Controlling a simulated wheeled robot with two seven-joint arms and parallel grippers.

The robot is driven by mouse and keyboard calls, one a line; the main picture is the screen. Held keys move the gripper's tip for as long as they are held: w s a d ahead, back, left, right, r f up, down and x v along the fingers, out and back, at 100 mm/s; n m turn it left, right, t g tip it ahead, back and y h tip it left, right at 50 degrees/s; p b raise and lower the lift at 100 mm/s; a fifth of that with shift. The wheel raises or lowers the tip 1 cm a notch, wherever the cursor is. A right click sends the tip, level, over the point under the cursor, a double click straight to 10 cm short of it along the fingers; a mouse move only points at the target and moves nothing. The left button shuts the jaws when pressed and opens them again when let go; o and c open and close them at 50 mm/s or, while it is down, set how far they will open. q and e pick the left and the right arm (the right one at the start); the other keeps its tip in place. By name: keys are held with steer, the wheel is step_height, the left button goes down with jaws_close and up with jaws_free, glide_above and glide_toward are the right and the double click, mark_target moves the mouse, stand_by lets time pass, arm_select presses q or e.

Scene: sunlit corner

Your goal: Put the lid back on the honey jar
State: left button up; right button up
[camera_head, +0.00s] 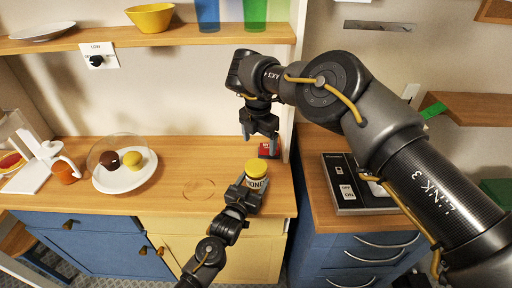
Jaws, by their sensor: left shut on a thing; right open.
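The honey jar (257,184) stands upright near the right end of the wooden counter, with a pale label whose lettering partly shows. A round yellow top (256,168) shows on it; at this size I cannot tell whether it is the lid and, if so, whether it sits fully down. My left gripper (246,191) reaches up from the front and is shut on the jar, its fingers hiding part of the label. My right gripper (262,135) hangs above and behind the jar, pointing down, open and empty, apart from the yellow top.
A red object (268,151) is just behind the jar, below my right gripper. A faint ring (199,189) lies on the counter to the left. Further left are a domed plate (125,182) and an orange jar (66,171). A shelf (150,38) overhangs the back.

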mark_target(256, 166)
steer(key=n, duration=0.2)
steer(key=shift+s+n, duration=0.2)
steer(key=shift+n, duration=0.2)
steer(key=n, duration=0.3)
steer(key=shift+s+a+f+n+g, duration=0.3)
steer(key=shift+s+a+f, duration=0.05)
steer(key=shift+s+f, duration=0.05)
steer(key=shift+s+a+n, duration=0.1)
steer(key=shift+a+n, duration=0.05)
steer(key=shift+n, duration=0.65)
steer(key=shift+f, duration=0.15)
steer(key=shift+f, duration=3.9)
steer(key=c, duration=1)
